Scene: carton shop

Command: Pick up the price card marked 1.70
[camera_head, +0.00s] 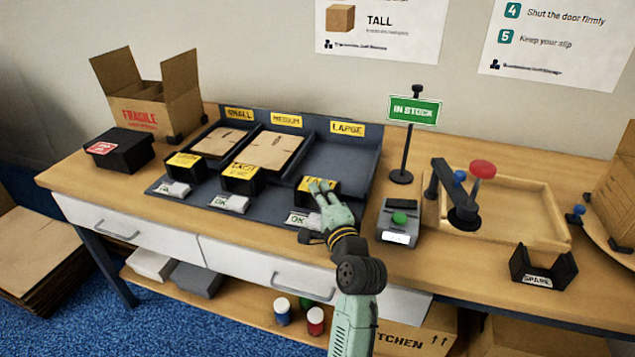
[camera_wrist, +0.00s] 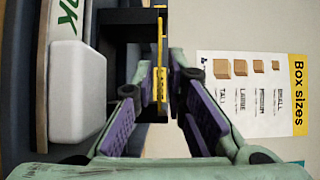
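Three yellow price cards stand in black holders along the front of the dark sorting tray (camera_head: 262,208): a left card (camera_head: 185,160), a middle card (camera_head: 239,169) and a right card (camera_head: 309,184). Their prices are too small to read surely, so I cannot tell which is marked 1.70. My gripper (camera_head: 322,190) is at the right card, below the LARGE compartment, and partly covers it. In the wrist view a yellow card (camera_wrist: 160,55) shows nearly edge-on between the fingers of my gripper (camera_wrist: 163,82). The fingers are apart, with gaps beside the card.
White blocks with OK labels lie before the holders; one (camera_wrist: 76,92) is close to my gripper's left. A grey device with a green button (camera_head: 399,218) and an IN STOCK sign (camera_head: 414,110) stand to the right. A black SPARE holder (camera_head: 540,270) sits further right.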

